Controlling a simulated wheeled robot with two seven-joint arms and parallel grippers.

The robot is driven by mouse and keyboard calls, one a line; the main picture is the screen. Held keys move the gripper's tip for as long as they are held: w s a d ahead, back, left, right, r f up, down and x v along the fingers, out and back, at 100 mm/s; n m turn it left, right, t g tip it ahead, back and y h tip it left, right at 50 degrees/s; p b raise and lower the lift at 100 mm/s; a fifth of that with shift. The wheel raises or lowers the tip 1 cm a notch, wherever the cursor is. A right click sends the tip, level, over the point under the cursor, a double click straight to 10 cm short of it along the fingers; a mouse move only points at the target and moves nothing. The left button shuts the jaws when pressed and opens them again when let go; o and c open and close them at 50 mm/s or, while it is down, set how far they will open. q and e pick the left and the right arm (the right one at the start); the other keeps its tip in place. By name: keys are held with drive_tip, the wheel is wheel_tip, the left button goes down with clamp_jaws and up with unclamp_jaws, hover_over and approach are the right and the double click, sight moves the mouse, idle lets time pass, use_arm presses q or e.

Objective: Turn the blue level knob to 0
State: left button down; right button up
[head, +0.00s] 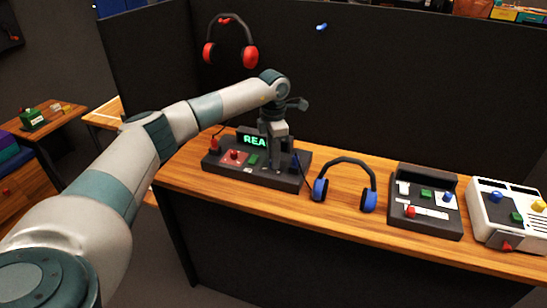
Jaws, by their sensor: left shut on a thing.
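The dark trackball panel (296,183) stands on the wooden bench, with a lit green display (252,140) whose visible letters read "REA". My left gripper (275,164) points down at the panel's right half, its fingers shut at the panel top. What it grips, the blue level knob by its place, is hidden by the fingers, so its setting cannot be read. A small blue part (296,162) shows just right of the fingers. A red knob (234,154) and a green button (253,159) are on the left half. My right gripper is not in view.
Blue headphones (320,188) stand just right of the panel. Farther right are a dark control box (425,225) and a white one (490,225). Red headphones (250,56) hang on the dark partition (400,90) behind. The bench front edge is clear.

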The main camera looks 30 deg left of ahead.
use_arm(q)
drive_tip(key=shift+r+n, duration=0.1)
drive_tip(key=shift+n, duration=1.5)
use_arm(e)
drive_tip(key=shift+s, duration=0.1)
use_arm(q)
drive_tip(key=shift+w, duration=0.1)
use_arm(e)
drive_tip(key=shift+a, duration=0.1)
use_arm(q)
drive_tip(key=c, duration=1.6)
unclamp_jaws()
drive_tip(key=shift+r, duration=0.1)
